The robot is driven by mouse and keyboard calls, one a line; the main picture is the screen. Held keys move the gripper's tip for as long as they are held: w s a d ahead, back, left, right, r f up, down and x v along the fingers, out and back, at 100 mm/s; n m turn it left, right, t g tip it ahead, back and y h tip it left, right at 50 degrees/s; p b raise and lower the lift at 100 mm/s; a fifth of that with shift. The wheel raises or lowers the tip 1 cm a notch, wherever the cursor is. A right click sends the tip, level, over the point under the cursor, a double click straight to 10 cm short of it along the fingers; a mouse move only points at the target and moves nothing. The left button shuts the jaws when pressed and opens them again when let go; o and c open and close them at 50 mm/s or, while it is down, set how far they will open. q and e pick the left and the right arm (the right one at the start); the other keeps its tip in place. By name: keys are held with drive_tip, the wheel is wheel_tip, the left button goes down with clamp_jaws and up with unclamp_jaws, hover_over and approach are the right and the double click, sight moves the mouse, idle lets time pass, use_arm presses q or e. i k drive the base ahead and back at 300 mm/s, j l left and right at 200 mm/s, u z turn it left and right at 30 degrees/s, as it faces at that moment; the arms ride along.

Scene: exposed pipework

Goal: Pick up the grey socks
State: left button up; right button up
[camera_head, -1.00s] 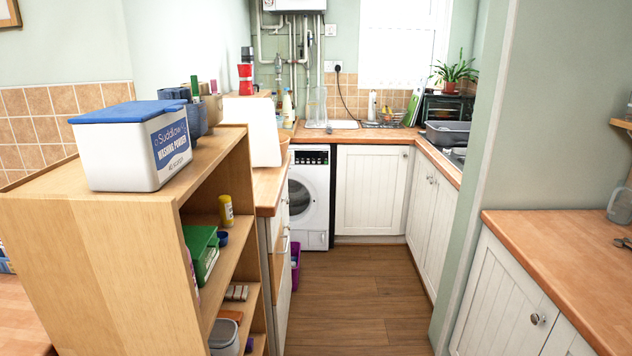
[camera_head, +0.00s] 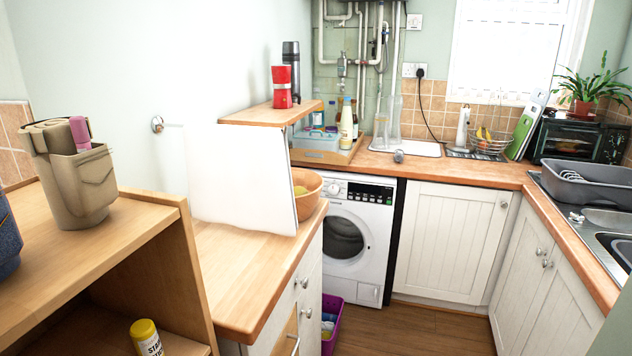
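I cannot make out any grey socks in the head view. A purple basket (camera_head: 332,318) stands on the floor beside the washing machine (camera_head: 343,236), with a few small items in it that are too small to tell. The washing machine's round door looks shut. Neither of my grippers shows in the view.
A wooden shelf unit (camera_head: 60,280) with a beige pot (camera_head: 78,185) is close at the left. Behind it is a wooden counter (camera_head: 245,270) with a white panel (camera_head: 240,180). White cupboards (camera_head: 450,240) line the back. Free wooden floor (camera_head: 435,325) lies in the middle.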

sight(399, 156)
drive_tip(key=i+l+u, duration=0.3)
drive_tip(key=i+l, duration=0.4)
drive_tip(key=i, duration=0.15)
drive_tip(key=i+l+u, duration=0.35)
drive_tip(key=i+l, duration=0.4)
drive_tip(key=l, duration=0.15)
